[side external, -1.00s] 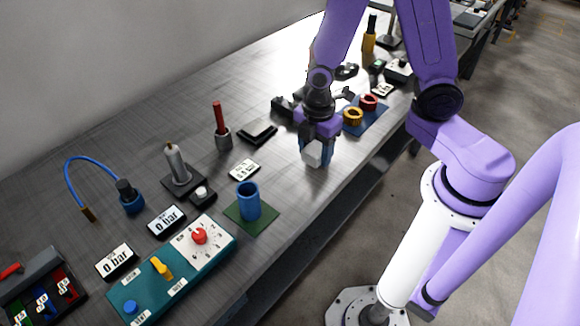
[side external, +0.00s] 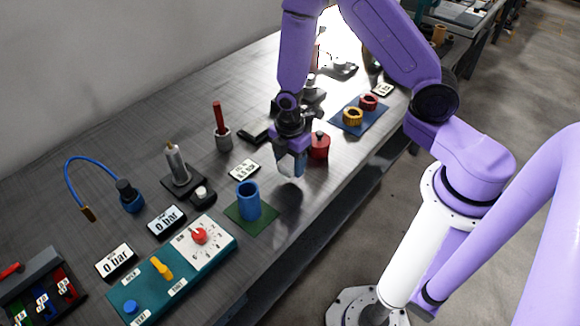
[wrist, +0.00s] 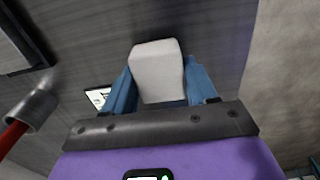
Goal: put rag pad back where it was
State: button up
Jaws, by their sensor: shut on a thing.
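The rag pad, a whitish block (wrist: 157,72), is between the blue fingers of my gripper (wrist: 160,88) in the wrist view. In the side view my gripper (side external: 291,165) points down and is shut on the pad (side external: 290,171), holding it above the bench. A dark flat square tray (side external: 254,133) lies on the bench behind and left of my gripper, partly hidden by it. I cannot tell from these frames which spot the pad came from.
A red lidded pot (side external: 320,148) stands close right of my gripper. A blue cup (side external: 248,201) on a green mat stands front left. A small display (side external: 244,169) and a red-handled tool (side external: 220,125) are left. Bare bench lies below the gripper.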

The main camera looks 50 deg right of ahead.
aim_at(290, 163)
jog(key=shift+f, duration=1.1)
jog(key=o, duration=1)
jog(key=shift+f, duration=0.15)
notch_tip(290, 163, up, 12)
jog(key=shift+f, duration=0.1)
jog(key=s+r+m, duration=0.1)
jog(key=s+r, duration=0.3)
jog(key=s, duration=0.3)
jog(key=s+d+r+m, duration=0.1)
jog(key=s+r+m, duration=0.1)
jog(key=s+r, duration=0.2)
jog(key=s+r+m, duration=0.2)
jog(key=s+r, duration=0.2)
jog(key=s, duration=0.6)
jog(key=shift+s+d+r, duration=0.15)
jog(key=shift+s+d, duration=0.15)
jog(key=shift+s, duration=0.05)
